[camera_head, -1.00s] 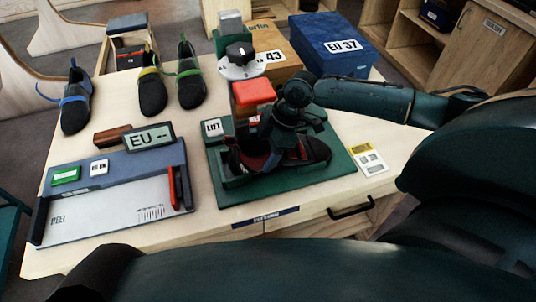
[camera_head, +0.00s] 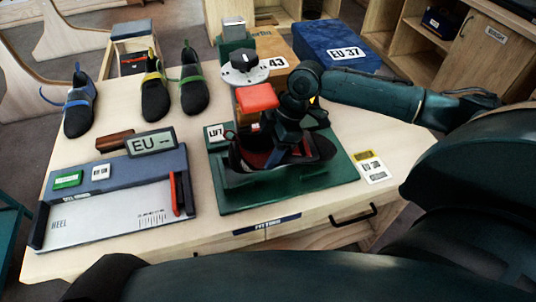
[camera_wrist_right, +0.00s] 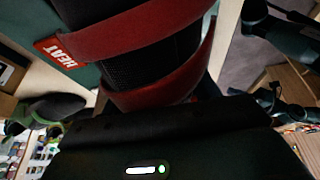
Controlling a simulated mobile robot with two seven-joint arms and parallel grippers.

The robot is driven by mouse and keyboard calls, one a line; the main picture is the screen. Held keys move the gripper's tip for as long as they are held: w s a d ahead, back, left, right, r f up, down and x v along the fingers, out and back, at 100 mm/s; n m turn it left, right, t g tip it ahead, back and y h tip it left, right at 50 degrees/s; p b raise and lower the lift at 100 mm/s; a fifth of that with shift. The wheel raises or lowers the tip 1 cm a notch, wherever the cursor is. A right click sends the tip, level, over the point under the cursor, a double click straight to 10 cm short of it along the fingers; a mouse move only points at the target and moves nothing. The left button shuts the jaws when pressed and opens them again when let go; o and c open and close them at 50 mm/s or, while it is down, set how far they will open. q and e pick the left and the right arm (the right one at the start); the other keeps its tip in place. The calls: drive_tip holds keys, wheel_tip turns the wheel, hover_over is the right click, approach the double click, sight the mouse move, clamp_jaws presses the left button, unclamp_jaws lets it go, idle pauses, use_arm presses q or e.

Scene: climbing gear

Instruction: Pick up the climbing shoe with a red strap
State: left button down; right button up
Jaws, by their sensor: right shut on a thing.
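The climbing shoe with red straps (camera_head: 322,149) is dark and lies lengthwise over the green platform (camera_head: 232,197) in the head view. My right gripper (camera_head: 284,150) comes down onto it from above and is shut on it. The gripper and wrist hide part of the shoe's top. A gap shows between the sole and the platform. In the right wrist view, two wide red straps (camera_wrist_right: 150,87) cross the dark shoe upper (camera_wrist_right: 150,60) close in front of the gripper. My left gripper is not in view.
Blue-, yellow- and green-strapped shoes (camera_head: 79,110) stand at the back left. A measuring board (camera_head: 110,215) with an EU display (camera_head: 152,143) lies at the front left. A red block (camera_head: 256,97), a dial (camera_head: 244,68) and boxes (camera_head: 340,48) stand behind the platform.

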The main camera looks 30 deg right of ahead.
drive_tip(key=s+d, duration=0.1)
drive_tip(key=d, duration=0.4)
drive_tip(key=s+d+b, duration=0.1)
drive_tip(key=s+d, duration=0.1)
drive_tip(key=d, duration=0.4)
drive_tip(key=s+d+b, duration=0.1)
drive_tip(key=s+d, duration=0.1)
drive_tip(key=d, duration=0.4)
drive_tip(key=shift+s+d+f, duration=0.1)
drive_tip(key=shift+s, duration=0.15)
